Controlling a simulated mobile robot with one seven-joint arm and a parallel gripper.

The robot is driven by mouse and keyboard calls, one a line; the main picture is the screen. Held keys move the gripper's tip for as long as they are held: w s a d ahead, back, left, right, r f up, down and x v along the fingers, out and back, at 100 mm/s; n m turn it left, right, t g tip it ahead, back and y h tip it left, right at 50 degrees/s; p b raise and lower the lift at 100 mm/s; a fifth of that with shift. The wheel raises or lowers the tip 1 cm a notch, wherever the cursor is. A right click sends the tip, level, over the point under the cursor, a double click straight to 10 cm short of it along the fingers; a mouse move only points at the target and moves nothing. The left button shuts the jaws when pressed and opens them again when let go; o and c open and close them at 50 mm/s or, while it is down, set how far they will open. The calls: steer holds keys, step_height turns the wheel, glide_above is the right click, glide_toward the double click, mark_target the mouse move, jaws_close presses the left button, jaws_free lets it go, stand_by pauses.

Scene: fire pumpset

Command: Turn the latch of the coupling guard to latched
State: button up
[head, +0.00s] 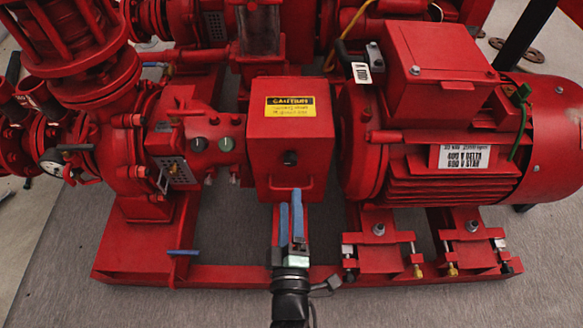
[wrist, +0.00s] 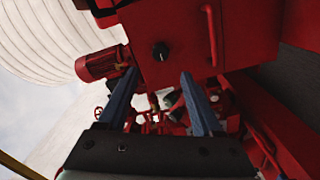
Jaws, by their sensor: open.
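The coupling guard (head: 262,158) is a red box with a yellow caution label, between the pump and the motor; it also shows in the wrist view (wrist: 187,62). Its latch is a small round black knob (head: 289,157) on the front face, also seen in the wrist view (wrist: 160,52). I cannot tell its turn angle for certain. My gripper (head: 290,199) has two blue fingers, open and empty, below the latch in the head view. In the wrist view the latch lies just beyond and between the fingertips (wrist: 160,73), with no visible contact.
A red bar handle (wrist: 210,36) is on the guard's face, beside the latch in the wrist view. The red motor (head: 450,140) is at the right, the pump (head: 110,110) with a gauge (head: 52,162) at the left. The base rail (head: 225,274) runs in front, with grey floor before it.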

mark_target(290, 163)
steer(key=w+b, duration=0.3)
steer(key=w, duration=0.7)
steer(key=shift+b, duration=0.35)
jaws_close()
